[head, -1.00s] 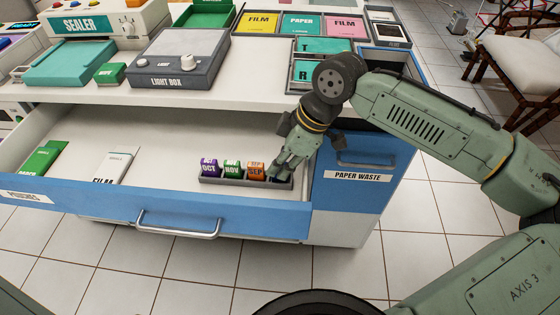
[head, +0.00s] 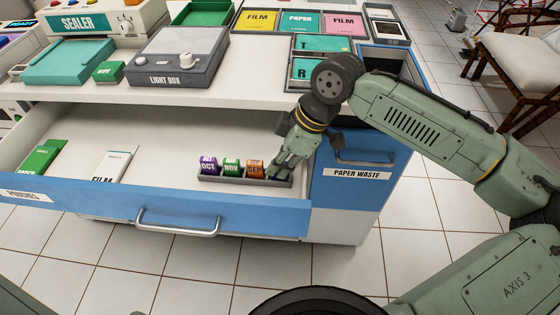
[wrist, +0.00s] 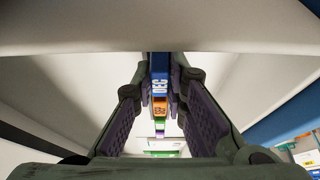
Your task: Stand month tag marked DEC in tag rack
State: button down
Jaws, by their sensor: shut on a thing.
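The blue month tag marked DEC (wrist: 159,78) is between my gripper's fingers in the wrist view, upright and in line with the other tags. My gripper (head: 281,172) is shut on it at the right end of the grey tag rack (head: 222,181), inside the open drawer. The rack holds a purple OCT tag (head: 208,166), a green NOV tag (head: 231,168) and an orange SEP tag (head: 255,169). In the head view my fingers hide most of the DEC tag. Whether its bottom touches the rack floor cannot be told.
The open drawer (head: 110,200) also holds a green packet (head: 38,160) and a white FILM packet (head: 112,167) at the left. The counter edge overhangs behind my gripper. A light box (head: 175,58) stands on the counter. The drawer's middle is clear.

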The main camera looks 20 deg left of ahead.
jog(key=c, duration=1.5)
grip_release()
jog(key=shift+c, duration=0.2)
jog(key=v, duration=1.2)
